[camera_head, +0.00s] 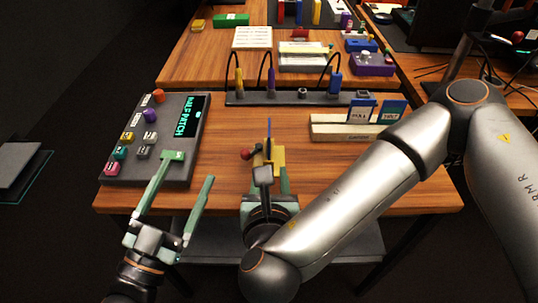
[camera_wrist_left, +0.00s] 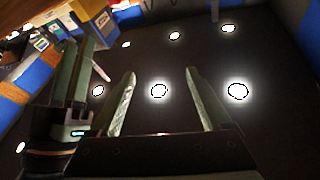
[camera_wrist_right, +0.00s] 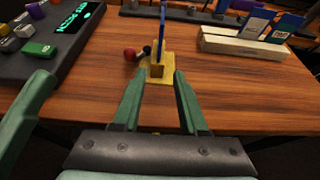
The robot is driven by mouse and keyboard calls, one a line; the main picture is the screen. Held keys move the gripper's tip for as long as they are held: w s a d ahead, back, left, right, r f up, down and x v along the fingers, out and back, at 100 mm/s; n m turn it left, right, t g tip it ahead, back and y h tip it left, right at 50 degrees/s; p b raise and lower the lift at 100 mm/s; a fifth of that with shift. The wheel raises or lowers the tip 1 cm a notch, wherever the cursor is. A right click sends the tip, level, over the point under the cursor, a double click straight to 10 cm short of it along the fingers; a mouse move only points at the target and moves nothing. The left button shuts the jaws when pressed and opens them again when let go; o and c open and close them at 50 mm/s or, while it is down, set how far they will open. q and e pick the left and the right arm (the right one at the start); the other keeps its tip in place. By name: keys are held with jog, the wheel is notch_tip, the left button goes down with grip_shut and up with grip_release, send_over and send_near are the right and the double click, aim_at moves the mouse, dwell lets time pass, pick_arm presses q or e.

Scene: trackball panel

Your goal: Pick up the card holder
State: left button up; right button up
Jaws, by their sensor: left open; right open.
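A long pale slotted block with upright blue and white cards, which looks like a card holder (camera_head: 345,127), stands at the right of the table. It also shows at the upper right of the right wrist view (camera_wrist_right: 240,46). A yellow block (camera_wrist_right: 161,68) with a thin blue upright piece stands straight ahead of my right gripper (camera_wrist_right: 156,88). My right gripper is open and empty, short of the yellow block; its fingers are partly hidden in the head view. My left gripper (camera_head: 188,171) is open and empty at the table's front left, away from the pale block.
A dark panel (camera_head: 180,165) with coloured buttons and a display lies at the left. A red ball (camera_head: 246,154) is beside the yellow block. Behind, a dark strip (camera_head: 285,99) carries cables. Bare wood (camera_head: 226,150) lies right of the panel.

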aim_at(270, 159)
jog(key=x, duration=0.4)
jog(key=shift+w+f+b, duration=0.1)
jog(key=shift+w+b, duration=0.25)
jog(key=shift+w, duration=0.05)
jog(key=x, duration=0.1)
jog(key=b+x, duration=0.1)
jog(key=x, duration=0.3)
jog(key=shift+w+a+r, duration=0.15)
jog(key=shift+w+r, duration=0.05)
jog(key=shift+r, duration=0.2)
pick_arm(q)
jog(key=s+d+r+m+t+h, duration=0.1)
jog(key=s+r+m+t+h, duration=0.1)
jog(key=s+r+m+h, duration=0.4)
notch_tip(270, 159, up, 4)
jog(key=shift+s+r+h, duration=0.15)
jog(key=shift+r+h, duration=0.05)
jog(key=shift+h, duration=0.6)
jog(key=shift+d, duration=0.1)
pick_arm(e)
grip_shut()
